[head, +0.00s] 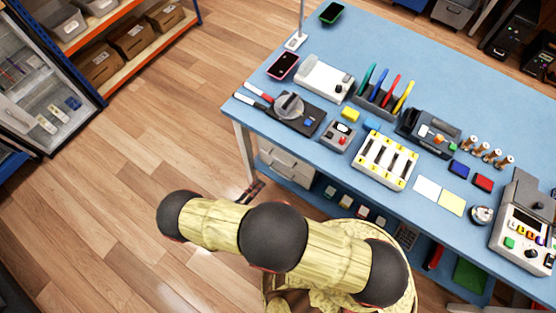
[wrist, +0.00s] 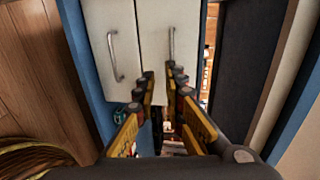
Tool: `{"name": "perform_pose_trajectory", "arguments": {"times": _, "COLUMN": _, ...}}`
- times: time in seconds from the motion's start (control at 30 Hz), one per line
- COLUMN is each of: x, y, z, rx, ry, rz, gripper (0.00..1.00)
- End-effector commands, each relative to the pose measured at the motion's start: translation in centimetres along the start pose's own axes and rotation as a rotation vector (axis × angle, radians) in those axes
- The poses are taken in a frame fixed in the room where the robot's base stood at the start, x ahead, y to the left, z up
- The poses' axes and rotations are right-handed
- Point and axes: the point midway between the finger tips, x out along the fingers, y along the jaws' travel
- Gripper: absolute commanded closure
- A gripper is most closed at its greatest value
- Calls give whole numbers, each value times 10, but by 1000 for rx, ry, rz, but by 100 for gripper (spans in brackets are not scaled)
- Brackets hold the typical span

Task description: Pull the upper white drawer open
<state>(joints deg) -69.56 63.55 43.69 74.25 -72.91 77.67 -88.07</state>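Two white drawer fronts sit under the blue table. In the wrist view they appear turned sideways, with the upper white drawer (wrist: 153,30) on the right and the lower drawer (wrist: 103,20) on the left. The upper drawer's bar handle (wrist: 171,42) shows just beyond my fingertips. In the head view the drawer unit (head: 286,160) is below the table's near edge. My gripper (wrist: 161,76) is empty, its fingertips apart. The right fingertip is near the handle's end; I cannot tell if they touch. In the head view my gripper (head: 249,192) is small beside the drawers.
The blue table (head: 240,104) carries tools and devices above the drawers. A lower shelf with small blocks (head: 346,201) is right of them. The wooden floor (head: 150,130) to the left is clear. A table leg (head: 243,150) stands beside the drawers.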

Motion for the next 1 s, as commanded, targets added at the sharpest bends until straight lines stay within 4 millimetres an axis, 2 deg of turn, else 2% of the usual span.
{"name": "perform_pose_trajectory", "arguments": {"times": 0.17, "x": 17, "y": -3, "z": -2, "rx": -14, "ry": 5, "rz": -1, "gripper": 89}}
{"name": "perform_pose_trajectory", "arguments": {"times": 0.7, "x": 116, "y": -23, "z": -2, "rx": -10, "ry": 6, "rz": 0, "gripper": 89}}
{"name": "perform_pose_trajectory", "arguments": {"times": 0.83, "x": 133, "y": -24, "z": -2, "rx": -10, "ry": 6, "rz": 0, "gripper": 89}}
{"name": "perform_pose_trajectory", "arguments": {"times": 1.0, "x": 144, "y": -24, "z": -2, "rx": -10, "ry": 4, "rz": 0, "gripper": 89}}
